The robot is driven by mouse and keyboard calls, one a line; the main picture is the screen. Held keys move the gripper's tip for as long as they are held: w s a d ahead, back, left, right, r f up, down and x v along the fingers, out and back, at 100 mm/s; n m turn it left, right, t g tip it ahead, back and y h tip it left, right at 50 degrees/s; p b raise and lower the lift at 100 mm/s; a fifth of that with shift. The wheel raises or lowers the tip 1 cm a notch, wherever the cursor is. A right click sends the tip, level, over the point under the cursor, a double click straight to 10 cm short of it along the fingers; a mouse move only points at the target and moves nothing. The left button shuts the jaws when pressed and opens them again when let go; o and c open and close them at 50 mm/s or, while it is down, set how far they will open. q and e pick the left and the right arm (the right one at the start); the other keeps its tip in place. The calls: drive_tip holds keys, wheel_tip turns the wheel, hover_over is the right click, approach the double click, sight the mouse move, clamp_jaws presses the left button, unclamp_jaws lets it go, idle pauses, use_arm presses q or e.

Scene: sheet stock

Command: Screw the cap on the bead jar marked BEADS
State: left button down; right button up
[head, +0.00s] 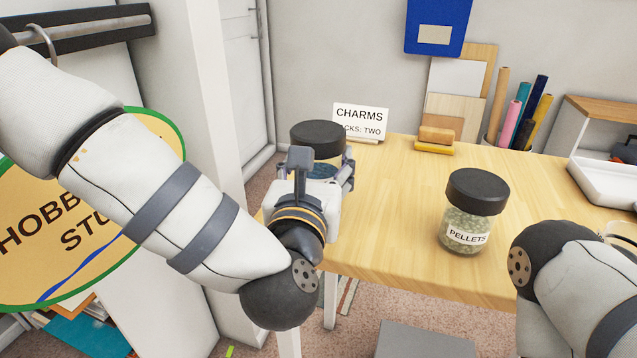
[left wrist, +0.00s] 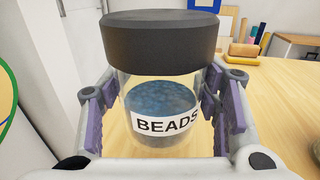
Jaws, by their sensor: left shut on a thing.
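The bead jar (left wrist: 160,95) is clear, holds blue beads and has a white BEADS label facing the left wrist camera. A wide black cap (left wrist: 160,38) sits on its top; it also shows in the head view (head: 317,134). I cannot tell how tightly the cap is seated. My left gripper (head: 325,176) has its purple-grey pads on both sides of the jar's body, below the cap, and is shut on it. In the head view the gripper hides most of the jar. My right arm shows at the lower right, but its gripper is not visible.
A black-capped PELLETS jar (head: 474,212) stands on the wooden table (head: 395,205). A CHARMS card (head: 361,120), wooden blocks (head: 440,133), rolled sheets (head: 518,115) and a white tray (head: 603,180) are further back. The table between the two jars is clear.

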use_arm(q)
drive_tip(key=shift+w+f+b, duration=0.15)
drive_tip(key=shift+w+f, duration=0.05)
drive_tip(key=shift+f, duration=0.8)
drive_tip(key=shift+w+f+b, duration=0.15)
drive_tip(key=shift+w+f, duration=0.05)
drive_tip(key=shift+f, duration=0.75)
use_arm(e)
drive_tip(key=shift+s+f, duration=0.35)
use_arm(q)
drive_tip(key=shift+f, duration=0.15)
drive_tip(key=c, duration=0.6)
unclamp_jaws()
drive_tip(key=shift+f, duration=0.1)
drive_tip(key=shift+o, duration=0.2)
use_arm(e)
drive_tip(key=shift+f, duration=0.1)
